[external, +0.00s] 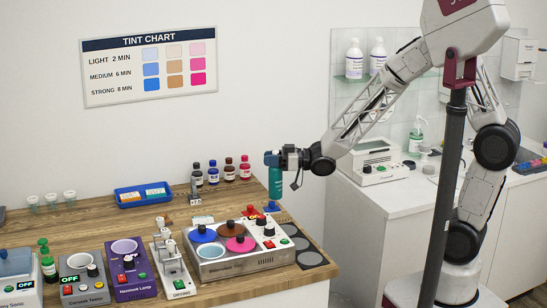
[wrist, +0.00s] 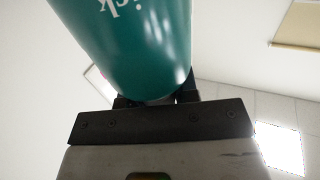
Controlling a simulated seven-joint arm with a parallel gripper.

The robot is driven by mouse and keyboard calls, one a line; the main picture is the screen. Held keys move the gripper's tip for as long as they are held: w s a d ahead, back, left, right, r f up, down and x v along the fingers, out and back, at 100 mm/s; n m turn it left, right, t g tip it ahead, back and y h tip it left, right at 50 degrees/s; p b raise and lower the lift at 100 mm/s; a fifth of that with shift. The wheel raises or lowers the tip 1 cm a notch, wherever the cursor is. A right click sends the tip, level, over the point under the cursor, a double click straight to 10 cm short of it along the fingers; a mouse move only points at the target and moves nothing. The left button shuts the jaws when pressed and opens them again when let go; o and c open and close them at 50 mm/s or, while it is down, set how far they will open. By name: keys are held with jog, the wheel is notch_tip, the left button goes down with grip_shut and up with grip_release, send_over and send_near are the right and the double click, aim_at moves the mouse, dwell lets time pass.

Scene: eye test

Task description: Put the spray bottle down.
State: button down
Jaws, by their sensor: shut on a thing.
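The spray bottle (external: 275,185) is a teal bottle with a blue top, upright at the right end of the wooden counter (external: 100,215) in the external view. My gripper (external: 281,160) reaches it from the right and is shut on it near its top. In the wrist view the teal bottle (wrist: 130,45) fills the upper middle, with white lettering upside down. Dark parts of my gripper (wrist: 157,100) show at its lower end there. I cannot tell whether the bottle's base touches the counter or hangs just above or beyond its edge.
A device with coloured round pans (external: 240,262) stands in front of the bottle, with small red and blue pieces (external: 252,211) close by. A blue tray (external: 143,195) is further left.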

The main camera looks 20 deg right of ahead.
jog(key=w+a+f, duration=0.1)
jog(key=w+a, duration=0.6)
jog(key=w, duration=0.1)
jog(key=shift+w+a, duration=0.15)
jog(key=shift+a, duration=0.1)
jog(key=shift+f, duration=0.15)
jog(key=shift+f, duration=1.8)
jog(key=c, duration=0.9)
grip_release()
jog(key=shift+o, duration=0.2)
jog(key=v, duration=1.2)
